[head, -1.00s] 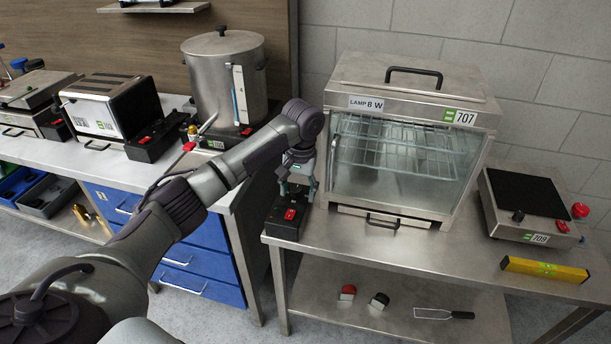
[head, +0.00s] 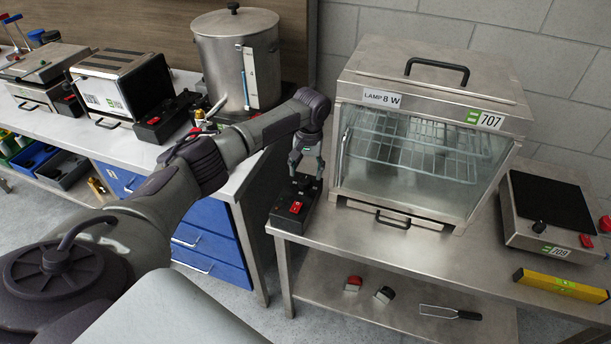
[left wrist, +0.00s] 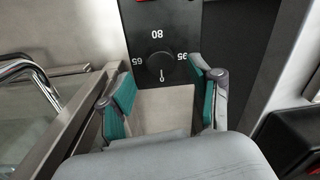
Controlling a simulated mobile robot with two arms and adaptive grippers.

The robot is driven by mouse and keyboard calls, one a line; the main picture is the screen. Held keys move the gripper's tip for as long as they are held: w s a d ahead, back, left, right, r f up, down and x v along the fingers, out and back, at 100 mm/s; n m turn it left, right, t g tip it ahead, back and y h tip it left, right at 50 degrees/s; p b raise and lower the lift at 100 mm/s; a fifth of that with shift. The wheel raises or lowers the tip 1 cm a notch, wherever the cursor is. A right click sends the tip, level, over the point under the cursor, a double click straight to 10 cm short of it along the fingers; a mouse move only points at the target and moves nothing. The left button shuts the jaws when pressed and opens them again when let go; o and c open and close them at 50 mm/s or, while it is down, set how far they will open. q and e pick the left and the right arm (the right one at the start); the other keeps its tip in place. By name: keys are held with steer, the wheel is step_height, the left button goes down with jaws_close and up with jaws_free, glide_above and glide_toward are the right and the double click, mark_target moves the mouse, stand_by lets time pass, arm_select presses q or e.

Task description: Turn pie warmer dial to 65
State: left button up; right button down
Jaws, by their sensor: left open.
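The pie warmer (head: 425,206), a steel cabinet with a glass front, stands on the steel table. A black control box (head: 282,219) with a red switch (head: 296,207) stands at its left side. In the left wrist view a round black dial (left wrist: 159,61) sits on a black panel with white marks; 65 is at its left and 80 above it. My left gripper (head: 306,160) is above the control box. In the left wrist view the open gripper (left wrist: 162,88) has its teal-padded fingers on either side below the dial, apart from it. My right gripper is not in view.
A steel urn (head: 218,60) and a toaster (head: 120,85) stand on the left counter. A hot plate (head: 545,205) and a yellow level (head: 562,285) are at the right of the table. Several small items lie on the lower shelf. The table front is mostly clear.

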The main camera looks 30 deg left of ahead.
mark_target(305, 180)
arm_select(q)
step_height(305, 180, down, 2)
steer(key=shift+s+f, duration=0.1)
steer(key=shift+f, duration=0.55)
steer(key=shift+a, duration=0.1)
steer(key=c, duration=1.1)
steer(key=shift+c, duration=0.2)
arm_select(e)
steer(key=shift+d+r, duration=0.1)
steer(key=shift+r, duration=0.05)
